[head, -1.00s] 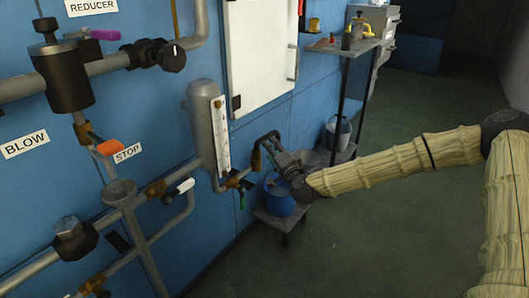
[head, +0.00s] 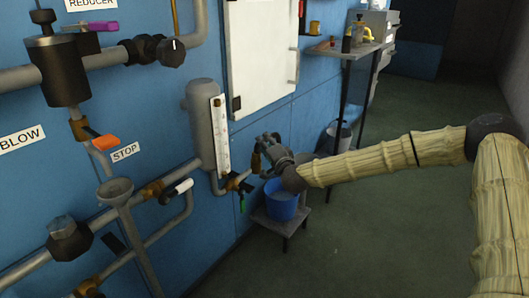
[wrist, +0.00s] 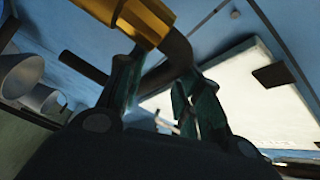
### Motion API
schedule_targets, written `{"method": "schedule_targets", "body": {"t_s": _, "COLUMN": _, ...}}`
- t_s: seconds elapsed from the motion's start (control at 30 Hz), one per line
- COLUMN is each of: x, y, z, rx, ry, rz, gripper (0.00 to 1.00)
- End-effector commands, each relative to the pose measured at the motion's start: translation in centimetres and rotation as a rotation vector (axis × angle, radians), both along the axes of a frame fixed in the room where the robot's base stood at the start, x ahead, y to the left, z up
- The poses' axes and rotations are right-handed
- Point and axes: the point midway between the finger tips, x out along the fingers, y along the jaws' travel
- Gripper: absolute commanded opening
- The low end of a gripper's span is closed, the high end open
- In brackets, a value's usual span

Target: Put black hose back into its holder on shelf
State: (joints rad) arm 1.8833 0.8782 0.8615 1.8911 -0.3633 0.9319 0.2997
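The black hose is mostly hidden behind my gripper (head: 266,152) in the head view, beside the brass fitting (head: 256,163) at the wall pipes. In the wrist view, the black hose (wrist: 177,55) bends out of the brass fitting (wrist: 140,18) and passes at the tips of my gripper (wrist: 158,82). The two fingers stand apart, with a light gap between them. I cannot tell whether they press on the hose. The shelf (head: 345,52) on the right along the wall carries small items. I cannot make out the holder.
A blue bucket (head: 282,203) stands on a low stool (head: 272,223) below my gripper. A grey bucket (head: 340,137) is under the shelf. A white cabinet (head: 262,55) hangs above. Pipes and valves (head: 150,190) crowd the wall on the left. The floor (head: 370,230) on the right is clear.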

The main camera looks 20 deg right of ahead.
Motion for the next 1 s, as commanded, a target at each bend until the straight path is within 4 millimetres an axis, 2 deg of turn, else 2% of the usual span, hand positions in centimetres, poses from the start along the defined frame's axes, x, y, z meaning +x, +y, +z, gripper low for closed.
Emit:
{"method": "schedule_targets", "body": {"t_s": 0.03, "x": 0.0, "y": 0.0, "z": 0.0, "rx": 0.000, "ry": 0.000, "rz": 0.000, "gripper": 0.20}}
{"method": "schedule_targets", "body": {"t_s": 0.13, "x": 0.0, "y": 0.0, "z": 0.0, "rx": 0.000, "ry": 0.000, "rz": 0.000, "gripper": 0.01}}
{"method": "schedule_targets", "body": {"t_s": 0.17, "x": 0.0, "y": 0.0, "z": 0.0, "rx": 0.000, "ry": 0.000, "rz": -0.001, "gripper": 0.00}}
{"method": "schedule_targets", "body": {"t_s": 0.53, "x": 0.0, "y": -0.1, "z": 0.5, "rx": 0.000, "ry": -0.002, "rz": -0.002, "gripper": 0.00}}
{"method": "schedule_targets", "body": {"t_s": 0.87, "x": 0.0, "y": 0.0, "z": 4.0, "rx": -0.001, "ry": -0.004, "rz": -0.001, "gripper": 0.00}}
{"method": "schedule_targets", "body": {"t_s": 0.9, "x": -0.1, "y": 0.0, "z": 4.4, "rx": -0.001, "ry": -0.003, "rz": 0.000, "gripper": 0.00}}
{"method": "schedule_targets", "body": {"t_s": 1.0, "x": -2.0, "y": 0.8, "z": 4.0, "rx": 0.000, "ry": 0.000, "rz": 0.002, "gripper": 0.00}}
